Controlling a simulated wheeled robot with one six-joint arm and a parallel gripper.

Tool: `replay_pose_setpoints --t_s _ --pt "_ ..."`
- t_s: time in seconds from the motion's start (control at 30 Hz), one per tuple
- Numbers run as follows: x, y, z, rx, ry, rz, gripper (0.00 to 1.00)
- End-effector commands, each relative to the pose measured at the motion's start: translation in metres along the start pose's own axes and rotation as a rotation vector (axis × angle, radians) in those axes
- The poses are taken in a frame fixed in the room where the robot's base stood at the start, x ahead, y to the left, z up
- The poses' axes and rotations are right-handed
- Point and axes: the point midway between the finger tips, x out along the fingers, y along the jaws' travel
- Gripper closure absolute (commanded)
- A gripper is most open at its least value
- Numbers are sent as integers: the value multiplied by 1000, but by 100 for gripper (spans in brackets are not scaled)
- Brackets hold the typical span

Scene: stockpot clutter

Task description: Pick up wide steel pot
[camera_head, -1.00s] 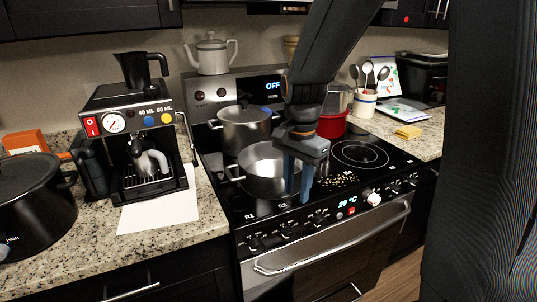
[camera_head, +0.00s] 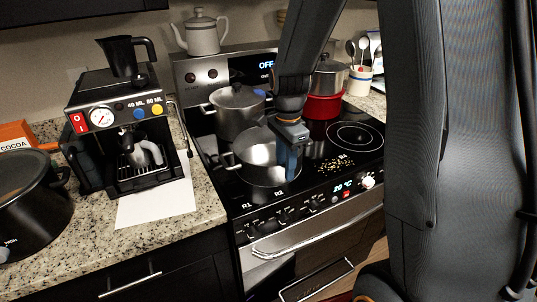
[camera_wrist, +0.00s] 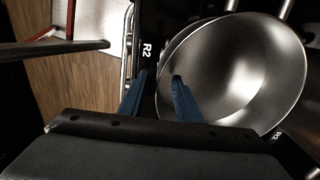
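The wide steel pot (camera_head: 254,172) is an open, lidless pot on the stove's front-left area. It shows in the wrist view (camera_wrist: 235,70) as a shiny round bowl, empty where visible. My gripper (camera_head: 292,168) is at the pot's right side, pointing down. In the wrist view my gripper (camera_wrist: 160,77) has its blue fingers apart, with nothing held between them. One finger overlaps the pot's inside and the other lies outside its rim, so they appear to straddle the rim. Whether they touch the wall cannot be told.
A lidded steel pot (camera_head: 237,112) stands just behind. A red pot (camera_head: 323,106) is at the back right, with a lidded steel pot (camera_head: 328,76) by it. A coffee machine (camera_head: 128,130) and a black cooker (camera_head: 30,208) stand on the left counter. The front-right burner (camera_head: 355,136) is clear.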

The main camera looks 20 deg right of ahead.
Motion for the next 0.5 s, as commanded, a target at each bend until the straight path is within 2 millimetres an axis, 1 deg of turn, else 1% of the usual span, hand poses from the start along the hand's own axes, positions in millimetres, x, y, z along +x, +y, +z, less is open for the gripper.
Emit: replay_pose_setpoints --t_s 0.1,0.37,0.5 --pt "8 1 0 0 0 1 69" --pt "10 0 0 -1 0 -1 69" --pt "10 0 0 -1 0 0 93"
